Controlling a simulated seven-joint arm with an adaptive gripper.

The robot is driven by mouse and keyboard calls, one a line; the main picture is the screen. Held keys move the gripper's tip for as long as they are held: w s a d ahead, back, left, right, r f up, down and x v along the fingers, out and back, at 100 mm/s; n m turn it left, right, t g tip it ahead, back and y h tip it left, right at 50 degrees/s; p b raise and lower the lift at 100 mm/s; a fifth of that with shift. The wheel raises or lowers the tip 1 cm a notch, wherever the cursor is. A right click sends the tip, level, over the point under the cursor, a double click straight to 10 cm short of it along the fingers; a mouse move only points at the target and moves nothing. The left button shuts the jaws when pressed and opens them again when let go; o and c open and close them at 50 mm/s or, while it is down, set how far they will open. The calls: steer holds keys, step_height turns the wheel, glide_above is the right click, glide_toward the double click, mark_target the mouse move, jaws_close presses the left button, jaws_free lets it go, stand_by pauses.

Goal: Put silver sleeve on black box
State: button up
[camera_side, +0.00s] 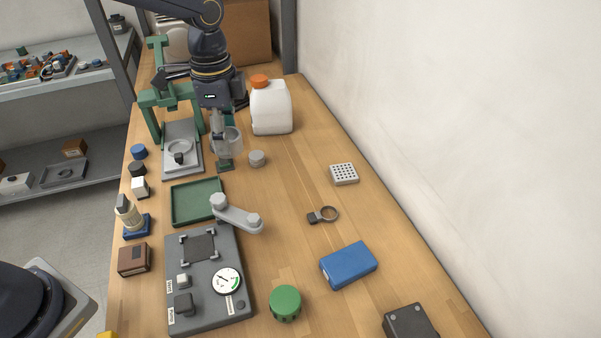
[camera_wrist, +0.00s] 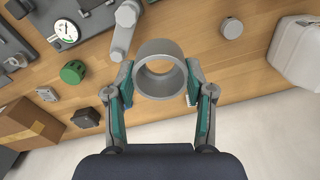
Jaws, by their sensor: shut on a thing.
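My gripper (camera_side: 224,150) hangs over the far part of the bench with its fingers pointing down. It is shut on the silver sleeve (camera_wrist: 160,48), a short, wide grey tube whose open bore shows between the fingers (camera_wrist: 160,95) in the wrist view. The sleeve also shows in the side view (camera_side: 234,140), partly covered by the fingers. The black box (camera_side: 408,322) lies at the near right edge of the bench, cut off by the bottom of the side view. It is far from my gripper. I cannot tell whether a dark block at lower left in the wrist view is this box.
A white jug (camera_side: 271,108) and a small grey cylinder (camera_side: 257,158) stand close to my gripper. A perforated block (camera_side: 344,174), clamp ring (camera_side: 323,215), blue box (camera_side: 348,264) and green cap (camera_side: 285,303) dot the right side.

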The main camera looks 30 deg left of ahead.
steer(key=s+d+m, duration=0.5)
steer(key=s+d, duration=0.4)
steer(key=d, duration=0.5)
steer(key=s+d+m, duration=0.5)
steer(key=s+d, duration=0.4)
steer(key=d, duration=0.6)
glide_above(405, 313)
steer(key=f, duration=0.9)
steer(key=shift+s+a, duration=0.2)
steer(key=shift+s, duration=0.05)
steer(key=shift+w+d+f, duration=0.2)
steer(key=shift+f, duration=1.7)
steer(key=shift+f, duration=0.15)
steer(key=o, duration=1.2)
